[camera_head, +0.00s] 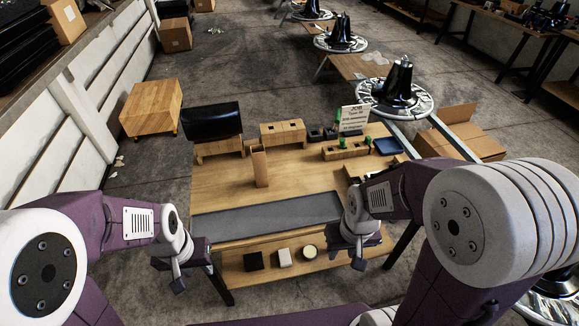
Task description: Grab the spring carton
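A tall narrow brown carton (260,166) stands upright on the wooden table, left of the middle; it may be the spring carton, but I can read no label on it. My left gripper (180,272) is at the table's front left corner, well in front of the carton and apart from it. My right gripper (356,252) is near the table's front right, also apart from the carton. Both grippers appear small and dark, and their finger openings are hard to make out. I see nothing held in either one.
A grey mat (265,217) lies across the table (215,180). Wooden blocks (283,132), a dark monitor (212,122), a sign (353,119) and a blue tray (388,146) stand at the back. A lower front shelf holds a black box (253,261), a white box (284,257) and a round tin (309,252).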

